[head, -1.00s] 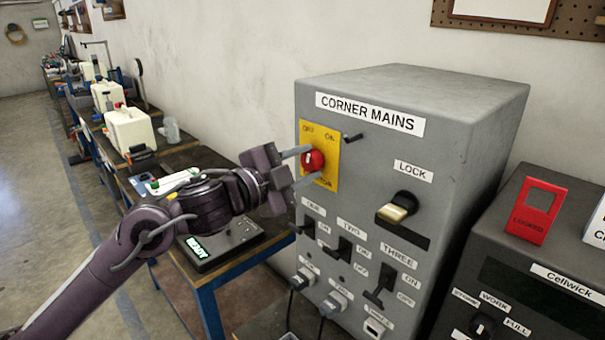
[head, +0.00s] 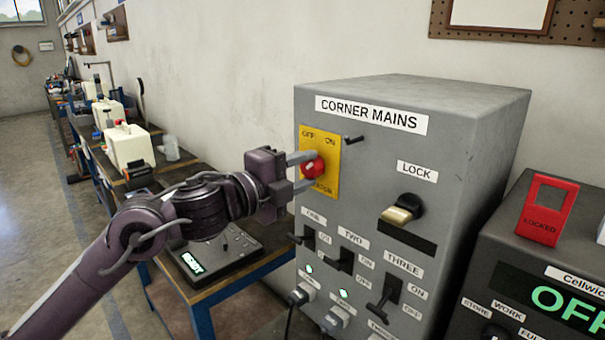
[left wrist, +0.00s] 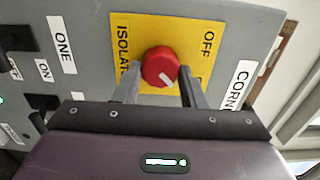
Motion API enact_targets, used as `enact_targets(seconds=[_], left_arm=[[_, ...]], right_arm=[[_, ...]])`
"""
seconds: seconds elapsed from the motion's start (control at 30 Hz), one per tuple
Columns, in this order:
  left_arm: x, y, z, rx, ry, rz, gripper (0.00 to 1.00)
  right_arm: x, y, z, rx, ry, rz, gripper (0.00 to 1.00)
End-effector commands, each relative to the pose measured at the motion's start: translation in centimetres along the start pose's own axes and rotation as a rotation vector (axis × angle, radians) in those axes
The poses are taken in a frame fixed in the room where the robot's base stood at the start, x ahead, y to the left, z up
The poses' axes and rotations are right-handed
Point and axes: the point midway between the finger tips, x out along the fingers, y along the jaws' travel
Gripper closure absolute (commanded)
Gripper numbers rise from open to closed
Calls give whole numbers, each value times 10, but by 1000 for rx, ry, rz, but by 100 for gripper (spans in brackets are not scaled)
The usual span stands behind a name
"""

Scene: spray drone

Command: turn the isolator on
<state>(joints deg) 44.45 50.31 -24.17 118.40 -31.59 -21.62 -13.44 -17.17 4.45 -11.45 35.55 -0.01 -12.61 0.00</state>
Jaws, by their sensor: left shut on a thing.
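The isolator is a red rotary knob (head: 312,169) on a yellow plate (head: 327,150) marked OFF and ON, on the grey CORNER MAINS cabinet (head: 460,125). My left gripper (head: 311,171) is shut on the knob, a finger on each side. In the left wrist view the red knob (left wrist: 160,66) sits between the two grey fingers (left wrist: 160,85). Its white mark points to the lower right there, towards the ON side; the ON word is hidden behind a finger. Small green lights (head: 309,268) glow by sockets one and two. My right gripper is not in view.
Below the knob are black switches ONE, TWO (head: 343,257) and THREE (head: 386,297), with plugs beneath. A brass-coloured LOCK handle (head: 402,210) is to the right. A dark Cellwick unit (head: 545,275) with a red LOCKED tag (head: 547,209) stands at the far right.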

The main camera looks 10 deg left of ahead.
Motion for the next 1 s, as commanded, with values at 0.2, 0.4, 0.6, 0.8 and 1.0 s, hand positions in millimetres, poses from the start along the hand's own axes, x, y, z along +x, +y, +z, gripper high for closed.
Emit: enact_targets(seconds=[0.2,0.4,0.6,0.8,1.0], left_arm=[[0,2,0,5,1,5,86],[0,2,-1,5,2,5,54],[0,1,0,3,1,3,41],[-2,1,0,4,0,2,41],[-27,4,0,8,-1,4,41]], right_arm=[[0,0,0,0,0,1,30],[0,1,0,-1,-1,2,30],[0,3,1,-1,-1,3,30],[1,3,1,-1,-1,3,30],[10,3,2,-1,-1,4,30]])
